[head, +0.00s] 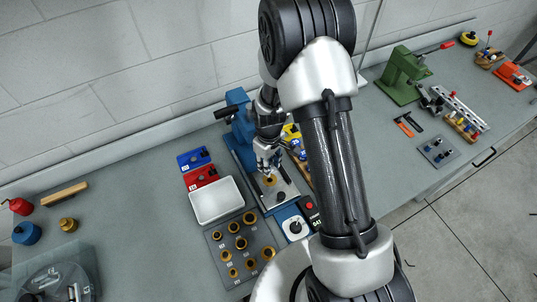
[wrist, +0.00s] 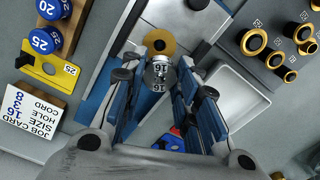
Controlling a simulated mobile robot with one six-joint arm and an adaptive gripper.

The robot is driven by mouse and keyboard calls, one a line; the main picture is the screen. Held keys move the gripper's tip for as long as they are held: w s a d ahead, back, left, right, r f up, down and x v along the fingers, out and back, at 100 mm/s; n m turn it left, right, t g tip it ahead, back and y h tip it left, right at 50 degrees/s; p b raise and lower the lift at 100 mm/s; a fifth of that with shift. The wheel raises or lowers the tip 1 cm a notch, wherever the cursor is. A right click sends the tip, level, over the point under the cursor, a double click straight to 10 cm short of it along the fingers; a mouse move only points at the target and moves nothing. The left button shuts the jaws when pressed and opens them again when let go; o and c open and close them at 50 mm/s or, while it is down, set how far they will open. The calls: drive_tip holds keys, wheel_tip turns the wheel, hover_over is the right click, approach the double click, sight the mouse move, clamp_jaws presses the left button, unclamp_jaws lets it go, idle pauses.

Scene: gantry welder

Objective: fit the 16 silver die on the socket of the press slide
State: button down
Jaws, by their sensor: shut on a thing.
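The silver die (wrist: 160,74), a short cylinder marked 16, is between the fingers of my gripper (wrist: 160,88) in the wrist view. My gripper is shut on it. Just beyond the die is a round brass piece (wrist: 159,40) with a dark centre, on the pale plate of the blue press. The die overlaps its near edge in the picture; I cannot tell whether they touch. In the head view my gripper (head: 268,160) is over the press bed, just behind the brass piece (head: 270,181). The die itself is not clear there, and I cannot make out the slide's socket.
A white tray (head: 217,200) and a grey board (head: 222,262) with several brass rings lie left of the press. Red and blue boxes (head: 200,175) stand behind the tray. A job card (wrist: 32,116) and blue-capped pieces are on the other side. A green press (head: 402,75) stands far right.

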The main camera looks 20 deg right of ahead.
drive_tip(key=shift+s+d+f+b, duration=0.1)
drive_tip(key=shift+d+f+b, duration=0.1)
drive_tip(key=shift+f+b, duration=0.4)
drive_tip(key=shift+a+f+b, duration=0.1)
drive_tip(key=shift+f+b, duration=1)
drive_tip(key=shift+f, duration=0.95)
